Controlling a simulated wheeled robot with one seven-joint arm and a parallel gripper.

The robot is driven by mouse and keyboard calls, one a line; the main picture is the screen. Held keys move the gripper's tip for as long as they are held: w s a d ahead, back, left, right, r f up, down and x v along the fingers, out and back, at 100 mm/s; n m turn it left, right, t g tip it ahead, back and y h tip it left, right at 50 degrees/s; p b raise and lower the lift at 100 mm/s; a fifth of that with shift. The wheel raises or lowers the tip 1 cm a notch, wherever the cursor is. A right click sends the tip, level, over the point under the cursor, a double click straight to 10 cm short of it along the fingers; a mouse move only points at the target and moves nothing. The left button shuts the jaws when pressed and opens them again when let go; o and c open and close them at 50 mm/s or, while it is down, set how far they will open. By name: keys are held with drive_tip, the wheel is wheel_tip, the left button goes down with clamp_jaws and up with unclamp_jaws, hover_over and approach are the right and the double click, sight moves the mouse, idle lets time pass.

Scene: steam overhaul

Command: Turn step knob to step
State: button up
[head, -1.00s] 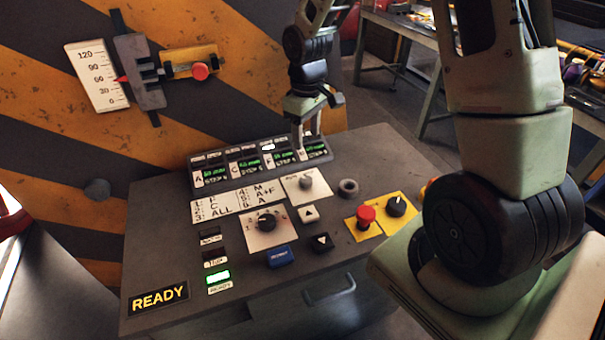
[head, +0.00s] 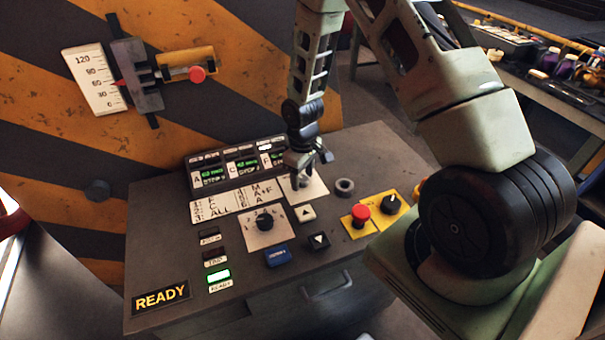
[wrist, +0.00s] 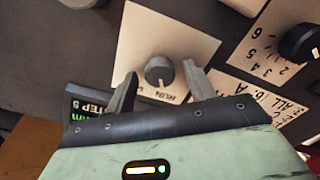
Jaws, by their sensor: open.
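A small grey round knob (wrist: 158,70) sits on a white plate (wrist: 180,35) in the wrist view; the plate's printed label is only partly readable. My gripper (wrist: 160,72) is open, with one finger to each side of the knob in this view. I see no clear contact; how far above the knob the fingertips are is hard to tell. In the head view my gripper (head: 307,176) hangs over the same white plate (head: 318,188) and mostly hides the knob.
A black numbered knob (head: 264,222) stands left of the plate, with white and black arrow buttons (head: 305,213) below. A grey ring (head: 344,187), red button (head: 361,213) and black knob (head: 395,204) are to the right. Display panels (head: 237,165) stand behind.

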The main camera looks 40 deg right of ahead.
drive_tip(key=c, duration=1)
drive_tip(key=shift+m, duration=0.3)
drive_tip(key=m+b, duration=0.2)
drive_tip(key=m, duration=0.3)
drive_tip(key=m+b, duration=0.1)
drive_tip(key=m, duration=0.5)
drive_tip(key=shift+m, duration=0.3)
drive_tip(key=o, duration=1)
